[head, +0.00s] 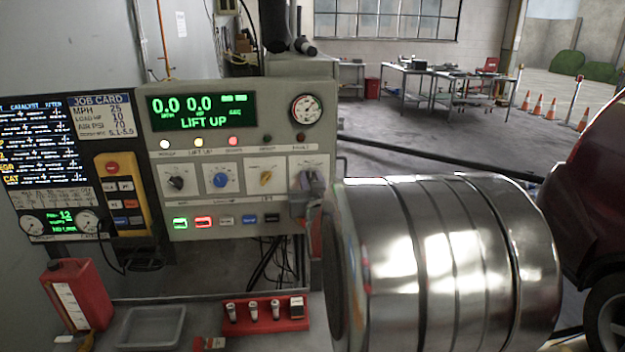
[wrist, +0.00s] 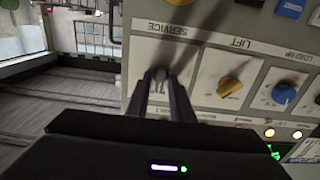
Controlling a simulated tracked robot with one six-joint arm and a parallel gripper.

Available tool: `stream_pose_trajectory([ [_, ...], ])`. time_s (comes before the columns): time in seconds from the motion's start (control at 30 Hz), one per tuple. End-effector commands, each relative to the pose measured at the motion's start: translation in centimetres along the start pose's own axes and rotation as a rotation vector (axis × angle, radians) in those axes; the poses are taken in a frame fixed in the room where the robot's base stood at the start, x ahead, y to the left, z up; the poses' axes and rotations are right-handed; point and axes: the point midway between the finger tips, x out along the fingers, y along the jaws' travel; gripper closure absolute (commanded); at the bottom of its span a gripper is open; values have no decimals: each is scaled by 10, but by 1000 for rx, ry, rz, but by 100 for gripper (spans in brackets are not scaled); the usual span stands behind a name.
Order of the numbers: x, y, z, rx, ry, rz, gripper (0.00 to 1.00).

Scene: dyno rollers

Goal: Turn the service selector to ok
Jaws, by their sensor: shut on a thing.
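The service selector (wrist: 159,77) is the knob under the SERVICE label in the wrist view, which shows the panel upside down. My gripper (wrist: 160,86) has its two dark fingers on either side of this knob and is shut on it. The fingers hide most of the knob, so I cannot tell which mark it points to. In the head view my gripper (head: 311,183) is at the right end of the knob row on the grey control panel (head: 240,212). The panel's green display (head: 203,112) reads LIFT UP, with zeros above.
The yellow lift knob (head: 266,178) and blue load knob (head: 221,180) are left of my gripper. Push buttons (head: 203,222) sit below the knobs. A large metal roller-like cylinder (head: 440,260) fills the right foreground. A red rack (head: 265,316) and red can (head: 75,295) stand below.

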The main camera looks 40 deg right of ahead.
Motion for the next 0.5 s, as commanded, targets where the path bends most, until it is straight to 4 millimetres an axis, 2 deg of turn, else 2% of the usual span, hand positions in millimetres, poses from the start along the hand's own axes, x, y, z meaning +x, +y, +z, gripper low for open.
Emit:
stream_pose_trajectory([
  [0.27,-1,1,0,-48,0,5,100],
  [0.5,-1,0,0,-178,-1,5,100],
])
